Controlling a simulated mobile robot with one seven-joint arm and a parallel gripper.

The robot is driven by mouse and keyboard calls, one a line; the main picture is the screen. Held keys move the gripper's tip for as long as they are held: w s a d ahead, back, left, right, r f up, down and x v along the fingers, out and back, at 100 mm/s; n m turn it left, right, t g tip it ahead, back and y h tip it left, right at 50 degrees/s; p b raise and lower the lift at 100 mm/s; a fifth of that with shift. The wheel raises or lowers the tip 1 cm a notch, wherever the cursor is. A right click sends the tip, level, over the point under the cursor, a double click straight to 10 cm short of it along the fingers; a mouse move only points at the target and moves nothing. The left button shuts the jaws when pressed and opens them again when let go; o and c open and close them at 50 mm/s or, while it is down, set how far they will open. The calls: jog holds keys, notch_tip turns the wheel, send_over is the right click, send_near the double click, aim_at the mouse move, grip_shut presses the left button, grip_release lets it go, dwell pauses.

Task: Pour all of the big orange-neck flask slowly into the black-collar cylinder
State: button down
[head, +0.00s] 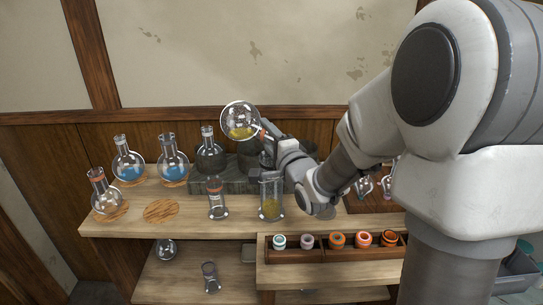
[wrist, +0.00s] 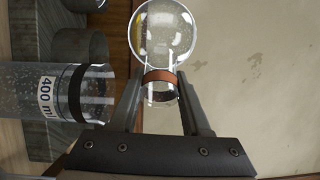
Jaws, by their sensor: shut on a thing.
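My gripper (head: 266,131) is shut on the orange-banded neck of the big round flask (head: 239,118), up above the bench. The flask is tipped with its bulb up and to the left and its neck down to the right; yellow liquid lies in the bulb. In the wrist view the flask (wrist: 163,38) and its orange band sit between my gripper's fingers (wrist: 160,100). The black-collar cylinder (head: 271,197) stands upright on the bench below, with yellow liquid in it. In the wrist view the cylinder (wrist: 62,92) shows its black collar and a 400 ml label. No stream is clearly visible.
An empty cork ring (head: 161,211) lies on the bench at left. An orange-banded flask (head: 105,198), flasks of blue liquid (head: 128,165) and an orange-banded cylinder (head: 217,203) stand nearby. Grey blocks (head: 235,182) are behind. A wooden rack of coloured rings (head: 336,254) is in front at right.

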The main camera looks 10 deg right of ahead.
jog(key=shift+b, duration=0.45)
jog(key=shift+r, duration=0.2)
jog(key=shift+f, duration=0.2)
jog(key=shift+d+r+t+b, duration=0.1)
jog(key=shift+t+b, duration=0.4)
jog(key=shift+b, duration=0.15)
dwell(0.6)
